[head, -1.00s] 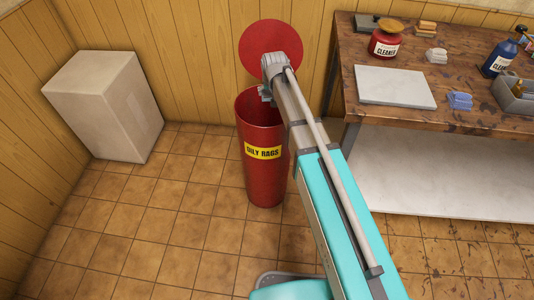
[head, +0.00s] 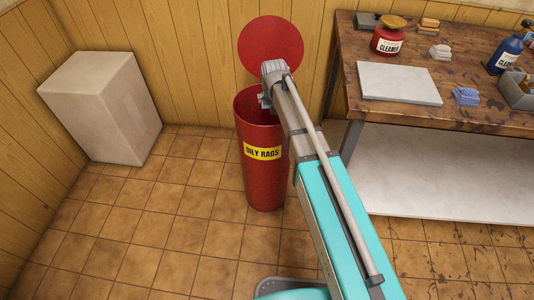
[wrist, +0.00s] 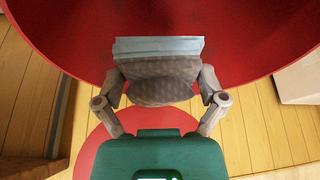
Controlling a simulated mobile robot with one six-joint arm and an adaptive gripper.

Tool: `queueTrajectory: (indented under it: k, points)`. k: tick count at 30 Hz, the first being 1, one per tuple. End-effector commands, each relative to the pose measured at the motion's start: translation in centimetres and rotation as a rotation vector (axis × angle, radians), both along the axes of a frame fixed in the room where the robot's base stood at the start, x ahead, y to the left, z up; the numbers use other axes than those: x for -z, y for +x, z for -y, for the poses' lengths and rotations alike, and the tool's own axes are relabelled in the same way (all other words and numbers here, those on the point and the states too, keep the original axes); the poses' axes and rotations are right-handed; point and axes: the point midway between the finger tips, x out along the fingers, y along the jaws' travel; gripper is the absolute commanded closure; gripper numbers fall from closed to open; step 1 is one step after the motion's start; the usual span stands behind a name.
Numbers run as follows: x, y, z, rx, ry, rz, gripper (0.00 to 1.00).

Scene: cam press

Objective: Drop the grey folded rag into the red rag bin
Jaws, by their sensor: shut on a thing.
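The red rag bin (head: 262,185) stands upright on the floor in the head view, open at the top, with a yellow OILY RAGS label. My gripper (wrist: 158,75) is shut on the grey folded rag (wrist: 156,70) in the wrist view. The rag shows a textured dark side and a paler edge. Behind it is the red bin (wrist: 240,45), with its curved rim across the view. In the head view my gripper (head: 265,99) is at the bin's mouth. My arm hides part of the mouth and the rag, so its depth is unclear.
A round red lid (head: 270,42) is behind the bin by the wooden wall. A pale box (head: 103,105) stands to the left. The workbench (head: 440,118) at right holds a white board (head: 398,82), a red cleaner jar (head: 388,38) and folded cloths. Floor left of the bin is clear.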

Motion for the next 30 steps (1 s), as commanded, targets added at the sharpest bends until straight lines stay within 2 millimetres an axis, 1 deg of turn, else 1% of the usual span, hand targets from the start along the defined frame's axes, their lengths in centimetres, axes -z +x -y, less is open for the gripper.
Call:
queueTrajectory:
  k: [1, 2, 3, 30]
  points:
    - [-0.01, -0.01, -0.01, 0.000, 0.000, 0.000, 0.06]
    - [-0.01, -0.01, -0.01, 0.000, 0.000, 0.000, 0.01]
    - [-0.01, -0.01, -0.01, 0.000, 0.000, 0.000, 0.00]
    - [0.00, -0.01, -0.01, 0.000, 0.000, 0.000, 0.00]
